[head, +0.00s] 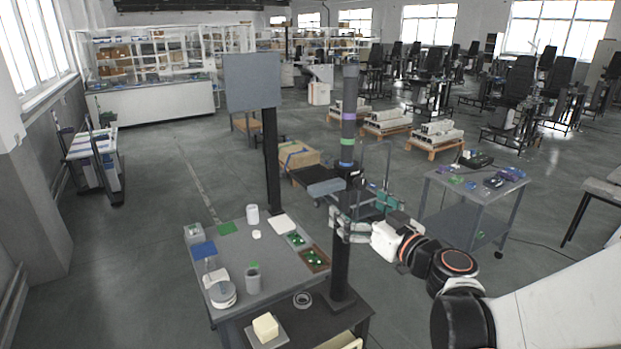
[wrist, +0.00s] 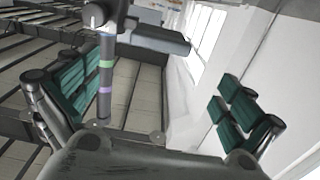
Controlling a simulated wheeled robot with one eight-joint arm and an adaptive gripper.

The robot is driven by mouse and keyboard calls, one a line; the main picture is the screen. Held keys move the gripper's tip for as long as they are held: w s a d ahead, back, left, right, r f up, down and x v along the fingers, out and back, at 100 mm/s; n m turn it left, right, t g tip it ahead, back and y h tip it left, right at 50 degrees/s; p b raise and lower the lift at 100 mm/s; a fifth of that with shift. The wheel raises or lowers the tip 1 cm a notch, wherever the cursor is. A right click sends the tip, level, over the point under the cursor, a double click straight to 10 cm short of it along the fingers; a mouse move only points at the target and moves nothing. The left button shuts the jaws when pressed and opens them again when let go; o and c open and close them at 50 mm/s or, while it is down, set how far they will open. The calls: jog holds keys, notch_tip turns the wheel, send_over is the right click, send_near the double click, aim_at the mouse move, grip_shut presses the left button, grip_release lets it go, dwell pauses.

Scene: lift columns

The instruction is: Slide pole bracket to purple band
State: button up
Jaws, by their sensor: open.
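The dark pole (head: 348,98) stands upright at the table's right edge. It carries a purple band (head: 349,116), a green band (head: 347,141) below it and a bluish band lower down. The pole bracket (head: 352,176) sits around the pole below these bands, with a flat plate (head: 325,187) reaching left. My gripper (head: 364,212) is open, beside the pole and slightly below the bracket. In the wrist view, the bracket (wrist: 98,15) is at the top, with the green and purple band (wrist: 105,90) below it in the picture. The teal fingers are spread apart, with nothing between their pads.
A grey table (head: 262,283) with cups, trays and small parts stands left of the pole. A grey cart (head: 470,205) stands at the right.

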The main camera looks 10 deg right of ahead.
aim_at(331, 189)
jog(key=p+x, duration=0.1)
jog(key=x, duration=1.1)
jog(key=shift+f, duration=0.1)
